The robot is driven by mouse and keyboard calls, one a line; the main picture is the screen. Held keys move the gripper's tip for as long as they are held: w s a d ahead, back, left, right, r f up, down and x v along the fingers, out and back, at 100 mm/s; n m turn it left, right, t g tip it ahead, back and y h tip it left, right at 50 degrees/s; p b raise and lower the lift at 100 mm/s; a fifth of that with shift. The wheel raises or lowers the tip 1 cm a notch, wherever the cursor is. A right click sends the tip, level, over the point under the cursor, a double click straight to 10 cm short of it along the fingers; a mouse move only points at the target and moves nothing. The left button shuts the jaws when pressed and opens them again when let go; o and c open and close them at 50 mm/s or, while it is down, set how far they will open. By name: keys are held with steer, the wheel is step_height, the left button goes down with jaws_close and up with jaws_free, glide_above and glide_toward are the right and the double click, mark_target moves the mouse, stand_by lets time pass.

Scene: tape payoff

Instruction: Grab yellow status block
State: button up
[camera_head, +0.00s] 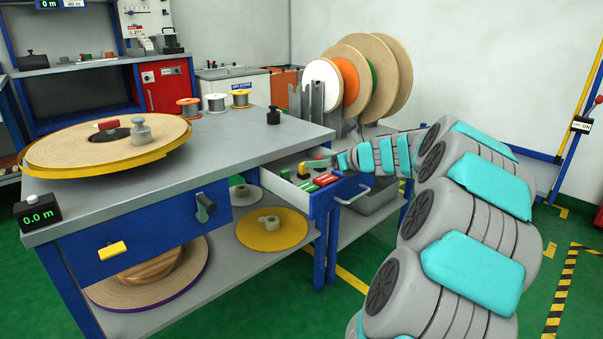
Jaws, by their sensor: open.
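An open drawer (272,183) sticks out of the right side of the blue workbench. Red and green blocks (325,180) lie farther right and nearer in the drawer. My gripper (308,166) is over the drawer's far part, to the right of the yellow block and apart from it in the picture. It looks small here; its fingers are open, and I cannot tell its height above the blocks.
A large tape reel (75,150) lies on the bench top (240,138), with small spools behind it. The drawer's blue front has a metal handle (352,197). A yellow piece (112,250) sits on the bench's front panel. Upright reels (395,75) stand behind my arm.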

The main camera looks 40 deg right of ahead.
mark_target(304, 170)
steer(key=x, duration=0.5)
steer(key=shift+w+a+f+b, duration=0.1)
steer(key=shift+f+b, duration=0.05)
steer(key=shift+b, duration=0.15)
jaws_close()
